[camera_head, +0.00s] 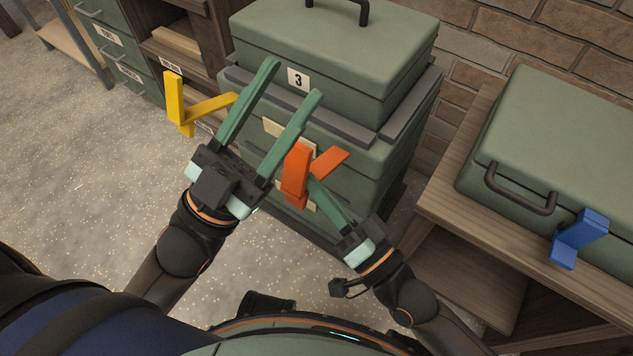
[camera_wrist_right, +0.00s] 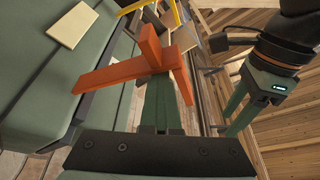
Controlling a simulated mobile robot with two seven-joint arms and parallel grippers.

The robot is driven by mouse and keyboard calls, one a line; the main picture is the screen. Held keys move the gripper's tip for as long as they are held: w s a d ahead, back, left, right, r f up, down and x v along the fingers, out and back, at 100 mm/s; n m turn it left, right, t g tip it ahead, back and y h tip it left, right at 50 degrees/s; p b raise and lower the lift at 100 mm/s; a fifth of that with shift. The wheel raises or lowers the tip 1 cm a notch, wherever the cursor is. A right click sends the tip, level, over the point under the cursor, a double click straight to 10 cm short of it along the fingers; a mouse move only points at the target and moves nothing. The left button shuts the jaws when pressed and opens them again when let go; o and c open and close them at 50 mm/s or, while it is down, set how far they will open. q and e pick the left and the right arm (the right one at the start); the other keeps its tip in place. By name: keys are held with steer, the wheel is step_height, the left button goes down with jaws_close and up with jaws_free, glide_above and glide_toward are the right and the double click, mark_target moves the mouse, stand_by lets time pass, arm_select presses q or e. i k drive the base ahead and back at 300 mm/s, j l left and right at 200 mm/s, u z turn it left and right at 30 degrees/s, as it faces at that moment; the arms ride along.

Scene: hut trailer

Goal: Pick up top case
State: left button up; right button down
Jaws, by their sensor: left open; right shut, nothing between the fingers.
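The top case (camera_head: 325,60) is a green box with a black handle (camera_head: 340,8) on its lid and a white label "3" on its front. It sits level on a stack of green cases. My left gripper (camera_head: 293,80) is open, its two green fingers pointing up in front of the top case's front face; I cannot tell whether they touch it. It also shows at the right of the right wrist view (camera_wrist_right: 232,112). My right gripper (camera_head: 318,187) is shut and empty, lower, in front of the stack. Its tips are partly hidden by an orange angled piece (camera_head: 297,175).
A lower green case (camera_head: 345,160) with grey edge strips supports the top case. Another green case (camera_head: 560,130) lies on a wooden shelf (camera_head: 450,200) at right, with a blue angled piece (camera_head: 578,238) before it. A yellow angled piece (camera_head: 178,105) is at left. Speckled floor is open at left.

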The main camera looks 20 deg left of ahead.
mark_target(365, 57)
steer(key=k+l, duration=0.15)
steer(key=l, duration=0.2)
steer(key=k, duration=1)
